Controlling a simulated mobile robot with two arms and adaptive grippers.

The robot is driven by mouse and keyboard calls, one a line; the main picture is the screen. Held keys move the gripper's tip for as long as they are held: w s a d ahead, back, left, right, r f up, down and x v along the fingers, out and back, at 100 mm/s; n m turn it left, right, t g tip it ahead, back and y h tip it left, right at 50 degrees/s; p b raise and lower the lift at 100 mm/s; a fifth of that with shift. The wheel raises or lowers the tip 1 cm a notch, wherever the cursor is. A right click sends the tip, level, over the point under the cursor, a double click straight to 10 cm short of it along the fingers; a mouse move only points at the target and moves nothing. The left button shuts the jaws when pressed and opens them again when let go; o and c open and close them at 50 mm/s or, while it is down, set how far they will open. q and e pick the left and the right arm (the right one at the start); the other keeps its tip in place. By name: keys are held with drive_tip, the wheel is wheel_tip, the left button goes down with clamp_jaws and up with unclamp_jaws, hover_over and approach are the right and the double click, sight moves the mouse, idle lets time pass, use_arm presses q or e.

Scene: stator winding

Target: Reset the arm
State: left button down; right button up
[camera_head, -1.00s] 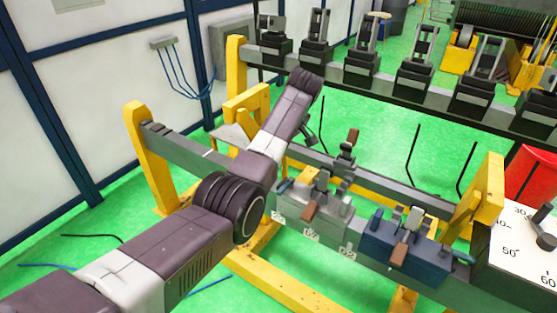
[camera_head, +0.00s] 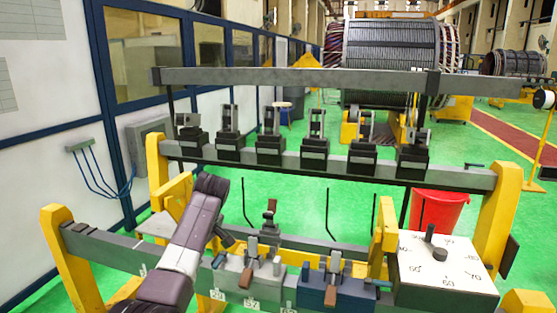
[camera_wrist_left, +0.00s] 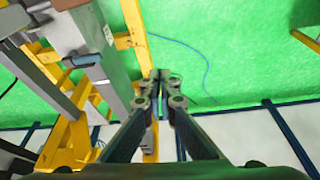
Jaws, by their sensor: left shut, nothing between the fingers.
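My left arm (camera_head: 183,245) comes in from the bottom left in the head view and stands in front of the yellow and grey frame. Its gripper is mostly hidden behind the wrist there. In the left wrist view my left gripper (camera_wrist_left: 160,78) is shut, with its fingertips together and nothing between them. It hangs above green floor next to a yellow beam (camera_wrist_left: 133,20). My right gripper is in neither view.
A grey fixture (camera_head: 235,272) and a blue fixture (camera_head: 345,295) with levers sit on the front rail right of my arm. A dial box (camera_head: 445,270) stands further right, and a red bucket (camera_head: 437,212) behind it. Several black clamps line the rear rail (camera_head: 330,163).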

use_arm(q)
drive_tip(key=s+f+m+h, duration=0.1)
drive_tip(key=s+f+m, duration=0.35)
drive_tip(key=f, duration=0.95)
drive_tip(key=s+f+m, duration=0.1)
drive_tip(key=s+f, duration=0.7)
drive_tip(key=f, duration=0.6)
drive_tip(key=s+f+m+h, duration=0.1)
drive_tip(key=s+f+m, duration=0.35)
drive_tip(key=f, duration=1.05)
drive_tip(key=s+f+m, duration=0.1)
drive_tip(key=s+f, duration=0.6)
drive_tip(key=s, duration=0.4)
drive_tip(key=s+f+m, duration=0.2)
drive_tip(key=s+f, duration=0.5)
drive_tip(key=s, duration=0.4)
drive_tip(key=s+f+m, duration=0.1)
drive_tip(key=s+f, duration=0.1)
drive_tip(key=s, duration=1)
drive_tip(key=s+f+m+h, duration=0.1)
drive_tip(key=s+f+m, duration=0.1)
drive_tip(key=s, duration=0.9)
drive_tip(key=shift+s+a+f+h, duration=0.3)
drive_tip(key=shift+s+a+f, duration=0.05)
drive_tip(key=shift+a, duration=0.1)
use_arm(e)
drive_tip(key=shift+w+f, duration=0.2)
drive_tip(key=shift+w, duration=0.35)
